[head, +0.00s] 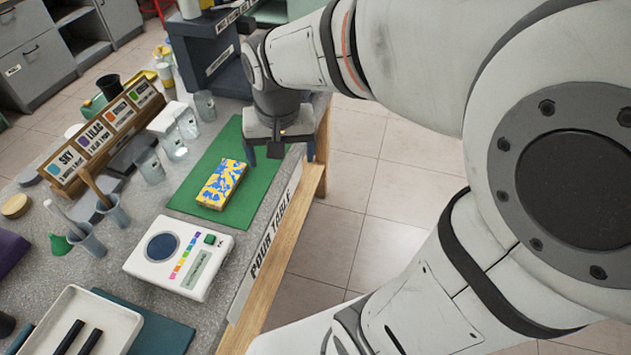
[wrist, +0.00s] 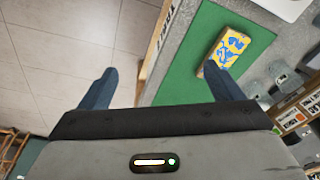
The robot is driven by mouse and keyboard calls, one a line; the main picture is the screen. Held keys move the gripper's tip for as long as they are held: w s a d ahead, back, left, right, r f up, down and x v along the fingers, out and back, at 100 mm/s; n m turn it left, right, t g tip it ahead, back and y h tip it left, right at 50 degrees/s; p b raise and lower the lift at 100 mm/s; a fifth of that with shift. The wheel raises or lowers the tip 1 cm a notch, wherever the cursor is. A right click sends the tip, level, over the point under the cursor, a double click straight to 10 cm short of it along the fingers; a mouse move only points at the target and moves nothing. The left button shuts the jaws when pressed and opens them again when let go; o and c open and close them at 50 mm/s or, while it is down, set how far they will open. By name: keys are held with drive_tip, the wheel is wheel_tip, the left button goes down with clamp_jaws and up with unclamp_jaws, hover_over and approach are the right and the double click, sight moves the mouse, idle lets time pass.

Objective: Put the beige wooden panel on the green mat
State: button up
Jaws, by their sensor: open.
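A flat rectangular block (head: 221,184) with yellow, blue and white patches lies on the green mat (head: 258,192). I see no plain beige panel, and cannot tell whether this patterned block is the panel. My gripper (head: 292,150) is open and empty over the table's edge, near the mat's far right corner. In the wrist view, the fingers (wrist: 160,73) are spread wide. The right finger shows just beside the patterned block (wrist: 228,48), with the green mat (wrist: 185,72) behind it; the left finger shows over the floor.
A white device with a round dark pad (head: 180,256) stands near the mat's front end. Clear glasses (head: 173,145) and a wooden label rack (head: 106,140) stand left of the mat. A white tray (head: 125,325) holds dark bars. A dark blue stand (head: 210,55) is behind.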

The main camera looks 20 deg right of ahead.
drive_tip(key=s+d+f+n, duration=0.1)
drive_tip(key=s+d+n, duration=0.1)
drive_tip(key=s, duration=0.7)
drive_tip(key=shift+s+d+n+t, duration=0.25)
drive_tip(key=shift+d+n+t, duration=0.05)
drive_tip(key=shift+d, duration=0.5)
